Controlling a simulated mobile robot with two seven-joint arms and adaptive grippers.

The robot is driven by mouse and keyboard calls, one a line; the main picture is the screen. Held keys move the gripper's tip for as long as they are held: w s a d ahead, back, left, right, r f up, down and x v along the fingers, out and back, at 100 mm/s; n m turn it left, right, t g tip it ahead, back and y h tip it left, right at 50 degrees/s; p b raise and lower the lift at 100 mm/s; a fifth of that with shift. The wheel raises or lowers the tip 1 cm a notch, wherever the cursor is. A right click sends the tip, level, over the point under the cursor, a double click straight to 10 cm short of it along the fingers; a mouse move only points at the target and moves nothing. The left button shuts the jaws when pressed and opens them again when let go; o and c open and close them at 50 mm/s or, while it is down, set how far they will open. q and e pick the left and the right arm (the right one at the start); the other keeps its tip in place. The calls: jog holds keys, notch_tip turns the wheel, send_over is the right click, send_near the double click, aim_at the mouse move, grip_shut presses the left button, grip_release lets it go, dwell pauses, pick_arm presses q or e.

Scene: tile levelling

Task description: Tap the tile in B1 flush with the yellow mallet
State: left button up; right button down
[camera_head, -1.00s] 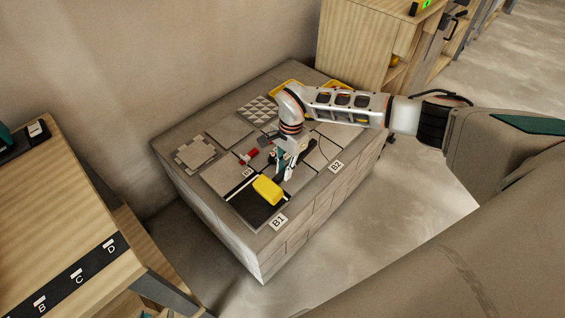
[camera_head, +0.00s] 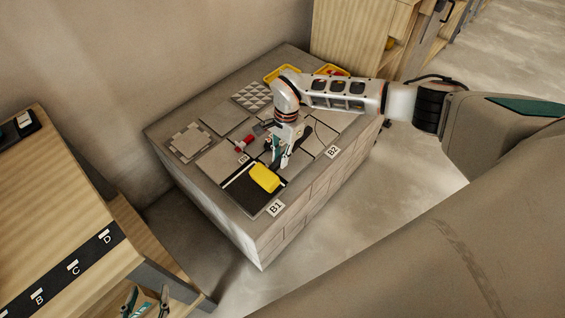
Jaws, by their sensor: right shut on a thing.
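The yellow mallet (camera_head: 265,177) shows its block-shaped head over the dark square in B1 (camera_head: 248,196), at the near corner of the tiled block. My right gripper (camera_head: 279,163) points down just behind the head and is shut on the mallet; its fingers hide most of the handle. I cannot tell whether the head touches the surface below, or how level the B1 tile sits. The B1 label (camera_head: 275,208) is on the block's front edge. My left gripper (camera_head: 148,303) is partly in view at the bottom left, with its fingers apart, away from the block.
A red-headed tool (camera_head: 244,144) lies among grey tiles behind the mallet. A stack of tiles (camera_head: 190,142) and a patterned tile (camera_head: 252,96) lie farther back, with yellow trays (camera_head: 281,73) at the far edge. A wooden bench (camera_head: 70,215) stands left; floor is clear at right.

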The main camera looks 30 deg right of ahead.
jog(key=shift+w+r, duration=0.1)
jog(key=shift+r, duration=0.5)
pick_arm(q)
notch_tip(320, 180, down, 4)
jog(key=s+b, duration=0.2)
jog(key=b, duration=0.1)
pick_arm(e)
jog(key=f, duration=0.7)
jog(key=shift+s+f, duration=0.15)
jog(key=shift+s, duration=0.25)
jog(key=r+p, duration=0.1)
jog(key=r, duration=0.1)
jog(key=r+p, duration=0.1)
jog(key=r, duration=0.1)
jog(key=w+r+p, duration=0.1)
jog(key=r, duration=0.1)
jog(key=shift+r, duration=0.4)
jog(key=shift+s+r+p, duration=0.1)
jog(key=shift+r+p, duration=0.15)
jog(key=shift+p, duration=0.05)
pick_arm(q)
notch_tip(320, 180, up, 6)
jog(key=w, duration=0.2)
jog(key=shift+w+f, duration=0.25)
jog(key=shift+w, duration=0.05)
pick_arm(e)
jog(key=shift+s+f, duration=0.1)
jog(key=shift+f, duration=0.1)
